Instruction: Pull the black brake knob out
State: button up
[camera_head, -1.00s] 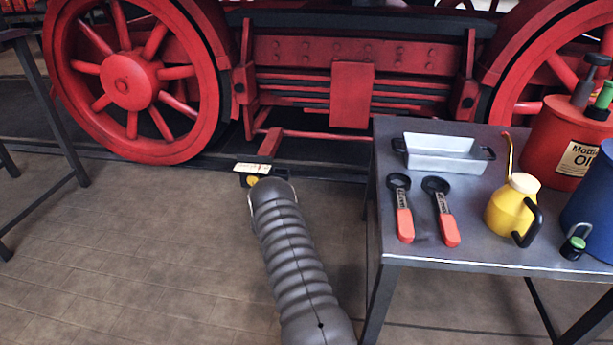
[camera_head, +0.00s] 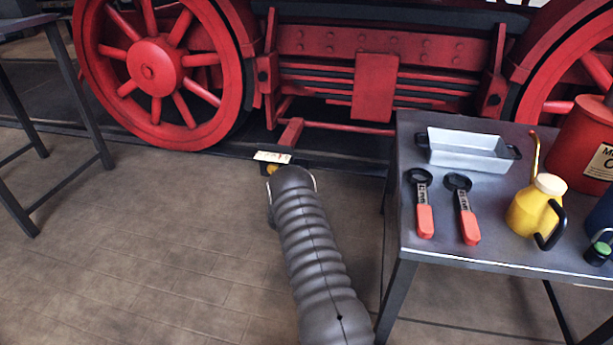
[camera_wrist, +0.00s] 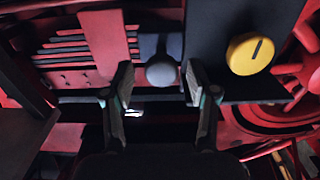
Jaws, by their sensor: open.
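In the wrist view a round, dark grey knob (camera_wrist: 161,71) sits on a dark panel, roughly centred in the picture. It is probably the black brake knob. My gripper (camera_wrist: 161,88) is open, with one finger on each side of the knob in the picture. I cannot tell how far the fingertips are from it in depth. A yellow round knob (camera_wrist: 250,54) with a dark line is on the panel to the right. In the head view my arm hides the gripper and black knob; a small yellow part (camera_head: 272,169) shows below a pale label plate (camera_head: 272,157).
A red locomotive wheel (camera_head: 150,72) and red frame stand behind. A metal table (camera_head: 440,250) on the right holds a tray (camera_head: 466,152), two orange-handled wrenches, a yellow oil can (camera_head: 535,207) and a red container (camera_head: 588,135). Floor left of my arm is clear.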

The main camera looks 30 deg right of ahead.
jog(key=v, duration=0.7)
jog(key=shift+a, duration=0.1)
jog(key=shift+x, duration=4.05)
